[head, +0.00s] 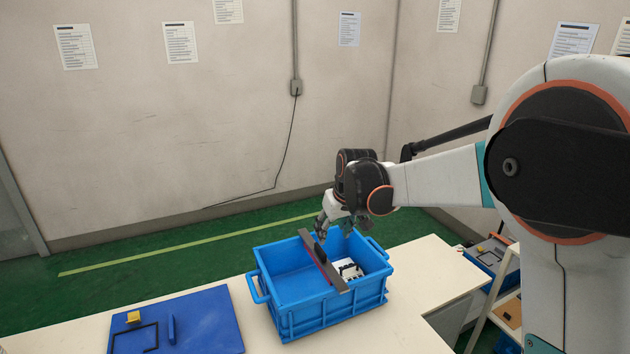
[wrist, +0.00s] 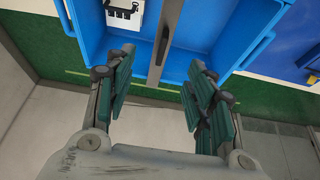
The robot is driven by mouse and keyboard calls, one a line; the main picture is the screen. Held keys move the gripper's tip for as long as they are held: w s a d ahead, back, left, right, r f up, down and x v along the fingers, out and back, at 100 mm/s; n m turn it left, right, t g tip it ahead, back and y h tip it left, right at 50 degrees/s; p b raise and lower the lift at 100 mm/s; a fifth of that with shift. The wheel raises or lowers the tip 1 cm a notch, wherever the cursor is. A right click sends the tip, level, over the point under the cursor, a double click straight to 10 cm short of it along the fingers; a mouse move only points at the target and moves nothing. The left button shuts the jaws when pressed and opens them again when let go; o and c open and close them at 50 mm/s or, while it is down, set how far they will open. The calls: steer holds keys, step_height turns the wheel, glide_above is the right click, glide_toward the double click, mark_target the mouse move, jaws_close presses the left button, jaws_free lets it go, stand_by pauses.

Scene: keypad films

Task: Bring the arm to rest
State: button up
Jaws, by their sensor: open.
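My arm reaches in from the right in the head view. My gripper (head: 335,226) is over the back part of a blue crate (head: 325,322). In the wrist view my gripper (wrist: 160,82) is open, its two green-padded fingers spread wide with nothing held between them. A long dark grey bar (head: 318,260) lies across the crate, and its end (wrist: 163,50) shows between and beyond the fingers. From these views I cannot tell how far above the bar the fingers are.
A white item with black parts (head: 347,269) lies inside the crate. A blue mat (head: 205,325) on the pale table (head: 385,335) bears a yellow block (head: 133,317), a black frame and a blue tool. A shelf with small items stands at the right, near my arm.

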steer(key=s+d+r+m+t, duration=0.1)
steer(key=s+d+r, duration=0.35)
steer(key=s, duration=0.45)
steer(key=s+d+r+m+t, duration=0.1)
steer(key=s+d+r, duration=0.3)
steer(key=s, duration=0.5)
steer(key=s+d+f+m, duration=0.1)
steer(key=s+d, duration=0.1)
steer(key=s, duration=0.7)
steer(key=s+d+f+m+t+h, duration=0.1)
steer(key=s+d+f, duration=0.1)
steer(key=s, duration=0.6)
steer(key=shift+s+d+f+h, duration=0.15)
steer(key=shift+s+d+h, duration=0.05)
steer(key=shift+s+h, duration=0.15)
